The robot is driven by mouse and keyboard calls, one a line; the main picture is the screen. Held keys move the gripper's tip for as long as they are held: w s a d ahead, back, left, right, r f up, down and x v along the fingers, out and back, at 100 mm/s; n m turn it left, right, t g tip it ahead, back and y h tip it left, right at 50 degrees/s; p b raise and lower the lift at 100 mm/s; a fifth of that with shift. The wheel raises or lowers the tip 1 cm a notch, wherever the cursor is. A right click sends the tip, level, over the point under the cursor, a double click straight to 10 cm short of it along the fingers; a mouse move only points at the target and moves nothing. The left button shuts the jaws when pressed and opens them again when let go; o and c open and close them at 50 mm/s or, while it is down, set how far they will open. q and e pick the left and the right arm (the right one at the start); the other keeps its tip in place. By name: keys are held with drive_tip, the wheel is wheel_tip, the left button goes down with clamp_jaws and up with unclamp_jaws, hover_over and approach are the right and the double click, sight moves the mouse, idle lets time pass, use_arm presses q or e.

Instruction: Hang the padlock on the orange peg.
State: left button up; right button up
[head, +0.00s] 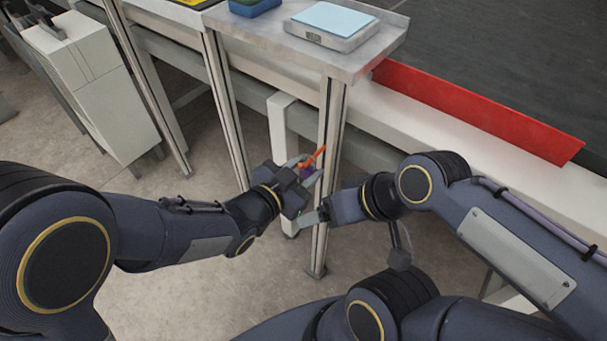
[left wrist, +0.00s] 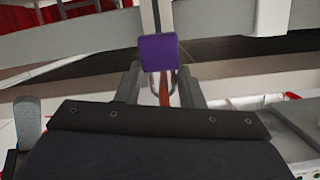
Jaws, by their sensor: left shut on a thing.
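The purple padlock (left wrist: 158,53) shows between the fingertips of my left gripper (left wrist: 160,82) in the left wrist view, its grey shackle toward the gripper. My left gripper is shut on it. In the head view only a bit of the padlock (head: 306,171) shows at my left gripper (head: 307,172). The orange peg (head: 316,156) slants up beside that gripper, near the table leg. In the left wrist view the peg (left wrist: 164,92) lines up with the shackle; I cannot tell whether it passes through. My right gripper (head: 311,217) is just below; its opening is unclear.
A metal table (head: 270,40) holds a scale (head: 332,24) and a blue container (head: 252,7). Its leg (head: 325,150) stands right behind my grippers. A conveyor with a red guard (head: 470,110) runs along the right. Open floor (head: 190,255) lies in front.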

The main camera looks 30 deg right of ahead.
use_arm(q)
drive_tip(key=shift+w+d+f+h+b, duration=0.25)
drive_tip(key=shift+d+f+h+b, duration=0.25)
drive_tip(key=shift+b, duration=1.25)
drive_tip(key=shift+d+r, duration=0.1)
drive_tip(key=shift+r, duration=0.1)
drive_tip(key=o, duration=1.1)
drive_tip(key=v, duration=0.5)
drive_tip(key=f+v, duration=0.1)
drive_tip(key=v, duration=1)
drive_tip(key=shift+s+a+f+b, duration=0.15)
drive_tip(key=shift+s+a+b, duration=0.15)
drive_tip(key=shift+s+a, duration=0.1)
